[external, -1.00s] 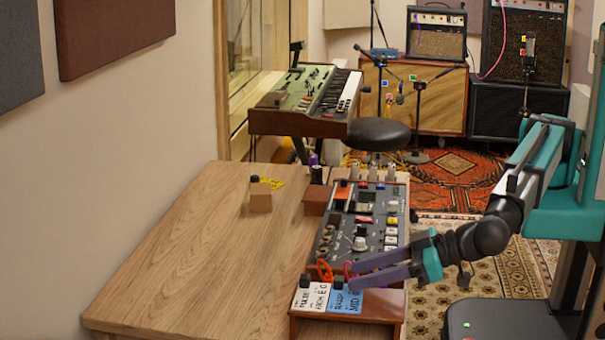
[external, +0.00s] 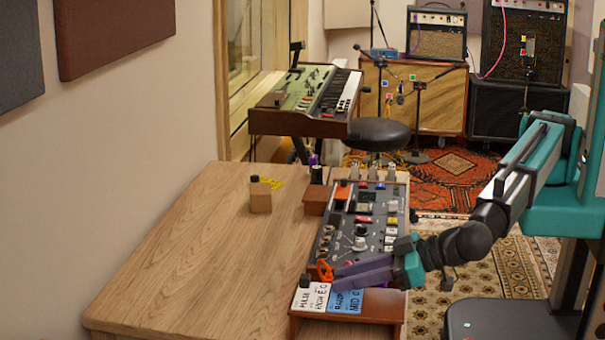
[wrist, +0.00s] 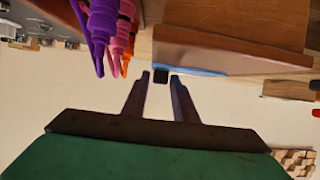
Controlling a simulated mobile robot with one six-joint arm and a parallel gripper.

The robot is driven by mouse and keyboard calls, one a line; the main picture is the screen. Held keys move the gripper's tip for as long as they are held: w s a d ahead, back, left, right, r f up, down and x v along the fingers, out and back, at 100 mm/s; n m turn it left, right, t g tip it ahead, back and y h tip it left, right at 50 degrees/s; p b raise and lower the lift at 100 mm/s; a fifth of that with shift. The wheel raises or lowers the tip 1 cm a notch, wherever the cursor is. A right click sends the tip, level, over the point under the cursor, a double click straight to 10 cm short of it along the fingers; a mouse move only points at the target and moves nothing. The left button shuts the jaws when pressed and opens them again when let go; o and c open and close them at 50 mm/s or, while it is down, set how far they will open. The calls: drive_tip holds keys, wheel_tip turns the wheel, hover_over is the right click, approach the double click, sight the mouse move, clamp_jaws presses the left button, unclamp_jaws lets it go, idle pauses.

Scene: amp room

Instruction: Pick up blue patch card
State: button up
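The blue patch card (external: 345,300) lies on a small wooden stand beside a white card (external: 310,297). My gripper's fingers (external: 334,279) reach over the card's back edge from the right and hide its black tab in the external view. In the wrist view, the fingers of my gripper (wrist: 160,77) are apart, with the black tab (wrist: 161,76) in line with the gap between their tips. The card shows there only as a thin blue edge (wrist: 190,70). I see space on both sides of the tab; its depth between the fingers is hard to tell.
The wooden stand (external: 347,315) sits at the table's front right edge. A mixer-like device (external: 345,240) stands just behind it. Orange cable (external: 324,270) is close to my fingertips, and purple, pink and orange cables (wrist: 108,35) hang nearby. The table's left side is clear.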

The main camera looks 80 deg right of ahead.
clamp_jaws()
drive_tip(key=shift+r, duration=0.2)
drive_tip(key=shift+r+b, duration=0.35)
drive_tip(key=shift+r, duration=0.8)
drive_tip(key=s+d+r+b, duration=0.2)
drive_tip(key=s+d+b, duration=0.3)
drive_tip(key=s+d, duration=0.6)
drive_tip(key=shift+d+r, duration=0.15)
drive_tip(key=shift+d, duration=0.15)
